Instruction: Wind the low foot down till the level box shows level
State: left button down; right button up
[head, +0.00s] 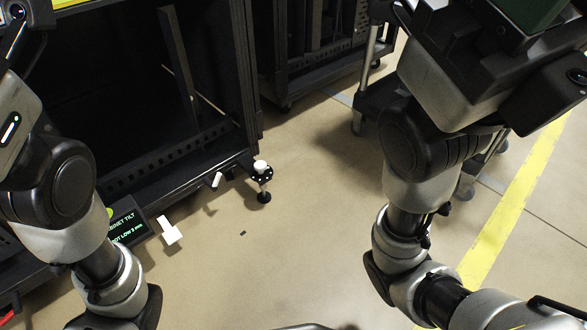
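The levelling foot (262,175) sticks out from the near right corner of the black rack cabinet (190,165). It has a white cap, a black disc with pale dots and a dark round pad low down. I cannot tell whether the pad touches the floor. The level box (128,225) is a dark display at the cabinet's front left, partly covered by my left arm. Its green text reads "…BINET TILT" and "…OOT LOW", with a small mm figure I cannot read surely. Both arms run out of the picture at the bottom; neither gripper shows.
A white T-shaped piece (169,231) and a small white peg (216,181) are along the cabinet's front edge. A small dark bit (243,233) lies on the floor. Another black rack (310,50) stands behind.

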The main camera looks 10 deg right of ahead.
aim_at(259, 166)
jog(key=i+u, duration=0.2)
jog(key=u, duration=0.25)
jog(key=i+u, duration=0.15)
jog(key=u, duration=0.35)
